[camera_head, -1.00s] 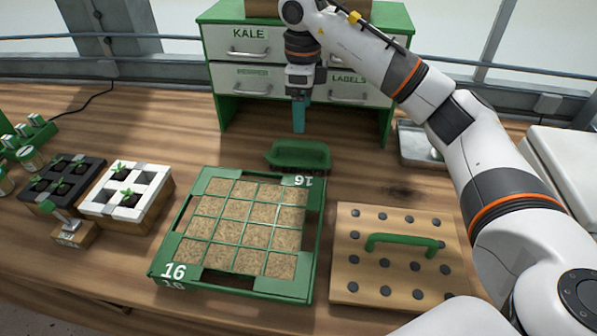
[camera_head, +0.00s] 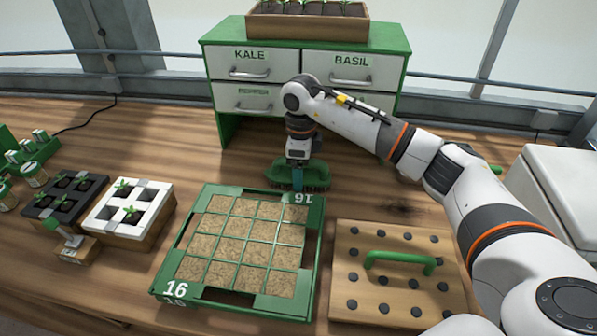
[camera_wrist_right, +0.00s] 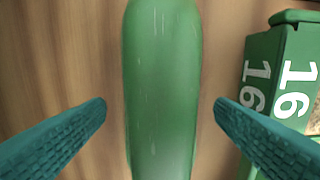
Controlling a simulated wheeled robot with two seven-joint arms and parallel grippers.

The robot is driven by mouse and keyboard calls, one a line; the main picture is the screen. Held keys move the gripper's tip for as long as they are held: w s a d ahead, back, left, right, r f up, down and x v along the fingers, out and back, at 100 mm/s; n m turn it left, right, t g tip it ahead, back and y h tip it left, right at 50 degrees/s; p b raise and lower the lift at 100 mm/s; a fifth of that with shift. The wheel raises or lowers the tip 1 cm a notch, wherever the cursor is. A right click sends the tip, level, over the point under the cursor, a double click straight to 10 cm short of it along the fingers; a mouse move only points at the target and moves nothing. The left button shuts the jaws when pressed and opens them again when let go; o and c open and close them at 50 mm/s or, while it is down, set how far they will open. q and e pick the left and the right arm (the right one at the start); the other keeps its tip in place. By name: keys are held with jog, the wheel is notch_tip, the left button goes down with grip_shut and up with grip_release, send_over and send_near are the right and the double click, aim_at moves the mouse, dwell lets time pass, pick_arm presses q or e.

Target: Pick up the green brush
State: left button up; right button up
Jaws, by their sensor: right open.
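The green brush (camera_head: 316,175) lies on the wooden table behind the green seed tray, in front of the drawer cabinet. My right gripper (camera_head: 298,182) is lowered at the brush, with its arm coming in from the right. In the right wrist view the brush's green body (camera_wrist_right: 162,85) runs up the middle, between the two teal fingers of the open gripper (camera_wrist_right: 162,112). A gap shows between each fingertip and the brush. Part of the brush is hidden by the gripper in the head view. My left gripper is not in view.
The green tray marked 16 (camera_head: 310,250) stands close in front of the brush; its corner (camera_wrist_right: 262,65) is beside the right finger. A dibber board (camera_head: 345,300) with a green handle lies right. The drawer cabinet (camera_head: 225,135) stands behind. Seedling trays are left.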

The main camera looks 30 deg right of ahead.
jog(key=shift+c, duration=0.6)
jog(key=c, duration=1)
notch_tip(320, 180, up, 10)
jog(key=shift+b, duration=0.5)
